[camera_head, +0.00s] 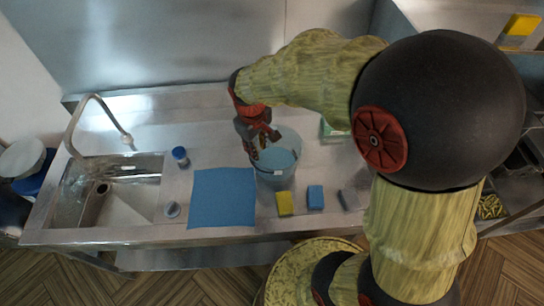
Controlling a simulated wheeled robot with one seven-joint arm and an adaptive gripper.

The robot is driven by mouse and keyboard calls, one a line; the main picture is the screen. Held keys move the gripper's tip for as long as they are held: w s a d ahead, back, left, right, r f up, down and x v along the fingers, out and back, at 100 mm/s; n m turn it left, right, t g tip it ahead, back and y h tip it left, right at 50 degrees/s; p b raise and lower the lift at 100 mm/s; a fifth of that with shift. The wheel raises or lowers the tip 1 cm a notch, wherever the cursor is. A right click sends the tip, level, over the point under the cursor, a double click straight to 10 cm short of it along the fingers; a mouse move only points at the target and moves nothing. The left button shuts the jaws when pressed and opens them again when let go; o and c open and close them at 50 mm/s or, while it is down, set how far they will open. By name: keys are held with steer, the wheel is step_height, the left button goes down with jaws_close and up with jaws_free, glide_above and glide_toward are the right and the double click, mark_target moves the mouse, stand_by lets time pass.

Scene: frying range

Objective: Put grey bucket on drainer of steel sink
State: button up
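A grey bucket (277,173) with a bluish inside stands on the steel counter, right of a blue cloth. My gripper (262,149) reaches down from above at the bucket's left and back rim, with its fingers overlapping the rim in the picture. I cannot tell whether the fingers touch or hold the rim. The steel sink (128,205) is at the left, with a basin and a curved tap (76,125). The flat steel surface right of the basin carries the blue cloth (222,197); where the drainer ends is not clear.
A blue-capped container (180,155) and a small round grey item (172,209) stand between basin and cloth. A yellow sponge (284,204), a blue sponge (315,197) and a grey block (348,199) lie along the front edge. My arm hides much of the right side.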

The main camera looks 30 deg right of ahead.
steer(key=s+a+r+m+t+y, duration=0.1)
steer(key=s+r+m+t, duration=0.2)
steer(key=s+r, duration=1.3)
steer(key=shift+s+a+r+m+t, duration=0.25)
steer(key=shift+s+m+t, duration=0.2)
steer(key=shift+t, duration=0.25)
step_height(320, 180, down, 14)
steer(key=b, duration=1.4)
steer(key=shift+r, duration=0.1)
